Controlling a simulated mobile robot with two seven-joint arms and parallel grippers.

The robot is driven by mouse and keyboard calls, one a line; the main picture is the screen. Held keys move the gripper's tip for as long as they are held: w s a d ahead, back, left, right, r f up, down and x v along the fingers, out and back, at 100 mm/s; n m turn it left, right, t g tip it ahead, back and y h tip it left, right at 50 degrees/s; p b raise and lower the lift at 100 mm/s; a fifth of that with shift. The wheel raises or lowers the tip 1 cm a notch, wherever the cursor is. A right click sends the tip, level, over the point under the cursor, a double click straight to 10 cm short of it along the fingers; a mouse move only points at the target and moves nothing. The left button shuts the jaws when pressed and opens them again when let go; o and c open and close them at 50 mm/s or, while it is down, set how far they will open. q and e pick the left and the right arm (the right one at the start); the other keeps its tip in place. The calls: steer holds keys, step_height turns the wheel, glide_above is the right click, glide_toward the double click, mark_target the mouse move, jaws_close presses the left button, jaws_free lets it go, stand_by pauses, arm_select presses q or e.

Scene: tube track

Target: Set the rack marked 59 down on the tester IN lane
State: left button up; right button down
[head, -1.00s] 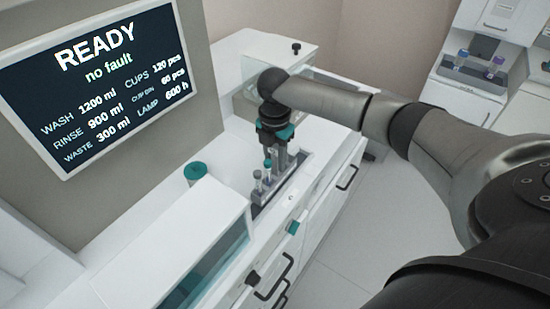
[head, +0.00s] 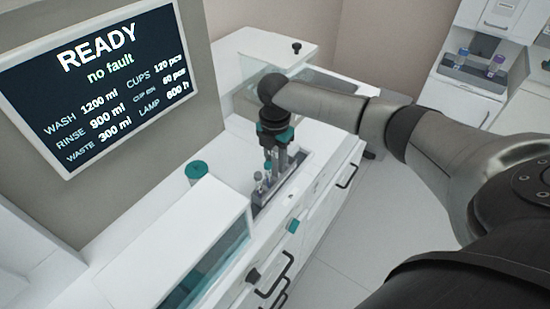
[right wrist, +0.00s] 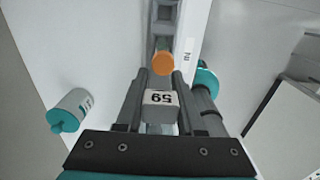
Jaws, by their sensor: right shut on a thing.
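The rack marked 59 (right wrist: 160,105) is a grey block with a white label, between the two fingers of my right gripper (right wrist: 156,90) in the right wrist view. My right gripper (head: 274,160) is shut on it. In the head view the rack (head: 262,190) stands upright with small tubes, over or in the narrow tester IN lane (head: 291,174). I cannot tell whether its base touches the lane floor. An orange cap (right wrist: 162,63) shows just ahead of the label. The lane's IN label (right wrist: 188,48) is beside the channel. My left gripper is not in view.
The tester screen (head: 105,80) reads READY, no fault. A teal-capped bottle (head: 196,172) stands left of the lane, and a glass-sided housing (head: 215,262) is in front of it. Drawer handles (head: 348,176) stick out at the right. Another tube rack (head: 478,66) sits far back right.

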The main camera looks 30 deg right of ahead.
steer(key=shift+f, duration=0.35)
stand_by(0.4)
steer(key=shift+c, duration=2.2)
jaws_free()
step_height(320, 180, up, 15)
steer(key=shift+r, duration=0.1)
